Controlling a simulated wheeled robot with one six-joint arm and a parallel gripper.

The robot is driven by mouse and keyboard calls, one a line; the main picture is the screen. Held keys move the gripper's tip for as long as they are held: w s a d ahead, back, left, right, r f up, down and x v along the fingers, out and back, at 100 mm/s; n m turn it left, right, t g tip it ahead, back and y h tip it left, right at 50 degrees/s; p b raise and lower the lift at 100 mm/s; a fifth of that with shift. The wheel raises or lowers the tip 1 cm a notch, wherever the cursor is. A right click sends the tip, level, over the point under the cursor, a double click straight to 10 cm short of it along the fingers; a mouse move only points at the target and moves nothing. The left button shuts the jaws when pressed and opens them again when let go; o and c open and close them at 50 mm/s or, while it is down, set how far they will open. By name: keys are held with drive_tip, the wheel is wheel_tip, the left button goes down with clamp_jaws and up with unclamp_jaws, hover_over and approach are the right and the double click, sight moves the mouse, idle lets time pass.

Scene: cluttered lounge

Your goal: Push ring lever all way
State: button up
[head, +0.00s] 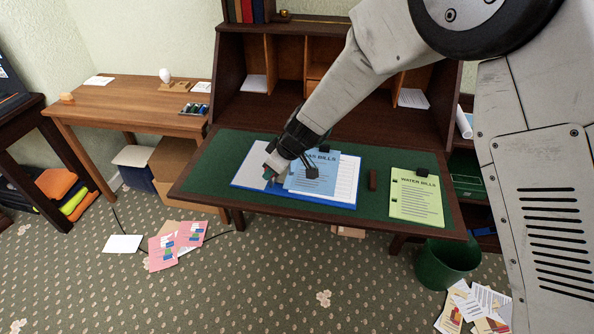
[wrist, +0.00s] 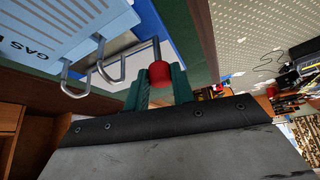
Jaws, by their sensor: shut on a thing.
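A blue binder (head: 322,202) lies open on the green desktop. A light blue sheet headed gas bills (head: 313,166) lies on it and also shows in the wrist view (wrist: 62,28). In the wrist view, bent metal rings (wrist: 108,70) stand beside the sheet; I cannot tell whether their ends meet. The ring lever is a thin metal rod (wrist: 156,47) with a red knob (wrist: 159,74). My gripper (head: 268,174) is over the binder's left part, its green fingers (wrist: 160,86) shut on the red knob. The head view hides the lever behind my gripper.
A green bin (head: 445,263) stands below. Papers (head: 176,243) lie on the floor. The desk's left end is clear.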

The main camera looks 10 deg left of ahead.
drive_tip(key=shift+w+d, duration=0.45)
drive_tip(key=shift+d, duration=0.15)
drive_tip(key=o, duration=1)
drive_tip(key=shift+w+d, duration=0.1)
drive_tip(key=shift+d, duration=0.05)
drive_tip(key=shift+r, duration=0.1)
drive_tip(key=v, duration=0.7)
drive_tip(key=shift+d+r, duration=0.15)
drive_tip(key=shift+r, duration=0.1)
